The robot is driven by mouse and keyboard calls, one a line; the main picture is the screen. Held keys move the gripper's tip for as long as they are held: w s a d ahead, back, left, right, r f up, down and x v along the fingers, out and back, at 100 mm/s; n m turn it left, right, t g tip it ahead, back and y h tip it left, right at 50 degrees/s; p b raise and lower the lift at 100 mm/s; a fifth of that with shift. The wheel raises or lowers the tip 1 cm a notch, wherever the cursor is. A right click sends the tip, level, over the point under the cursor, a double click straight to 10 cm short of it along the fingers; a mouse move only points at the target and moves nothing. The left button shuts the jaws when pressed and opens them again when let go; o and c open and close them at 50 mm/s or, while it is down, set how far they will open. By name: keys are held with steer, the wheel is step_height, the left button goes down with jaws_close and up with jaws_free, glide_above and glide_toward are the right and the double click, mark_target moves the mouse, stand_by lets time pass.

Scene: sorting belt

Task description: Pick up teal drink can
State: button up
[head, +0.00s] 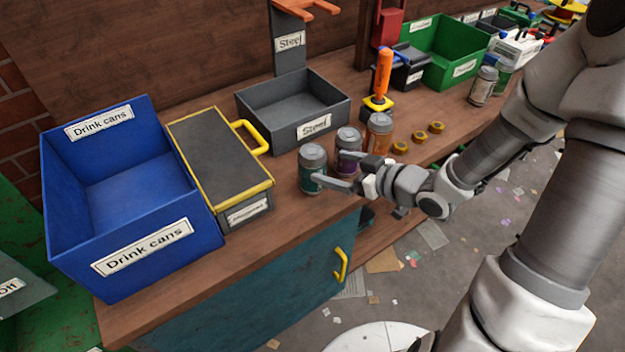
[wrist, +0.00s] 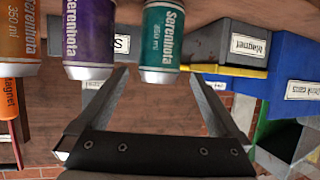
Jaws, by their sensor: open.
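The teal drink can (head: 311,172) stands upright on the wooden bench, with a silver top. In the wrist view the teal can (wrist: 161,38) shows upside down, roughly in line with the gap between my fingertips. My gripper (head: 338,171) is open and empty, close to the teal can. One finger crosses in front of the teal can's body in the head view; the other reaches by the purple can (head: 348,160). I cannot tell whether either finger touches a can. The purple can stands just beside the teal one.
An orange can (head: 377,141) stands beyond the purple one, with several brass rings (head: 400,148) near it. The blue drink cans bin (head: 190,262), a yellow-edged dark box (head: 215,160) and a grey Steel bin (head: 262,105) stand around. The bench's front edge is close below the cans.

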mark_target(305, 159)
steer(key=b+x, duration=0.2)
steer(key=x, duration=0.8)
steer(key=shift+b, duration=0.3)
steer(key=c, duration=1.2)
